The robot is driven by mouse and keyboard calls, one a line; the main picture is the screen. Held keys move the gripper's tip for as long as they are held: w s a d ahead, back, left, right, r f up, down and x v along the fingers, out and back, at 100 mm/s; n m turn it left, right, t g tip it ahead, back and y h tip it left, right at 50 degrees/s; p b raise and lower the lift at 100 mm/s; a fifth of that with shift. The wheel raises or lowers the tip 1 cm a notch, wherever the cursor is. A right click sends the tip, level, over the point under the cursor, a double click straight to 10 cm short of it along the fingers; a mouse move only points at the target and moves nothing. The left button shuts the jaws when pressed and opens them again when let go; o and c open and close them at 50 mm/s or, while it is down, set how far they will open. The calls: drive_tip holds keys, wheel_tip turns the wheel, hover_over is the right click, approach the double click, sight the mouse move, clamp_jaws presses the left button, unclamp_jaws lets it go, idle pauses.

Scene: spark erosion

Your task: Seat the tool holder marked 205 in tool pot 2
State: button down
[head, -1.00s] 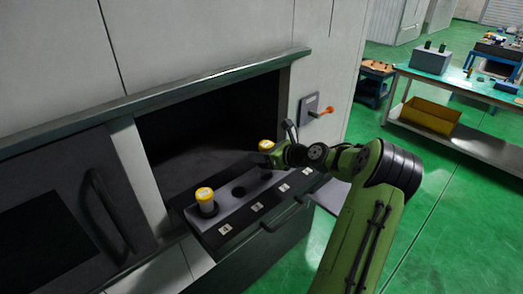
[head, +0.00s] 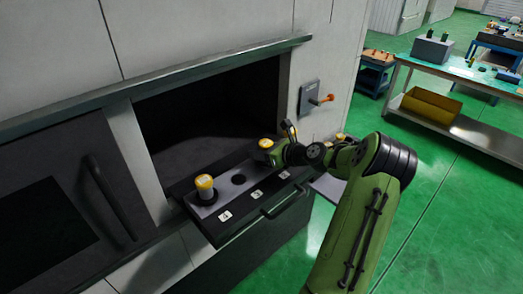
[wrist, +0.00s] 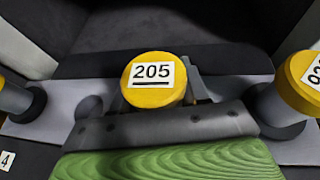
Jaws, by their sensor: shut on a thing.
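The tool holder marked 205 has a yellow cap (wrist: 153,72) with a white label facing the wrist camera. It also shows in the head view (head: 266,142). My gripper (head: 274,157) is shut on it. The holder is upright over the position of tool pot 2, beside the label 2 (head: 284,174). Its cap looks about as high above the rack as that of the holder in pot 4. Its lower end and the mouth of pot 2 are hidden by my gripper, so contact with the pot cannot be seen.
Another yellow-capped holder (head: 205,187) stands in pot 4. Pot 3 (head: 238,180) is empty. A further yellow-capped holder (wrist: 300,85) stands right of mine in the wrist view. The rack (head: 215,232) sits before the dark cabinet opening (head: 205,110).

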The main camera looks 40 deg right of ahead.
drive_tip(key=shift+f, duration=0.2)
drive_tip(key=shift+c, duration=2.4)
unclamp_jaws()
drive_tip(key=shift+s, duration=0.1)
drive_tip(key=p+v, duration=0.1)
drive_tip(key=v, duration=1.5)
wheel_tip(320, 180, up, 7)
drive_tip(key=p, duration=0.9)
drive_tip(key=shift+f, duration=0.15)
drive_tip(key=shift+a, duration=0.1)
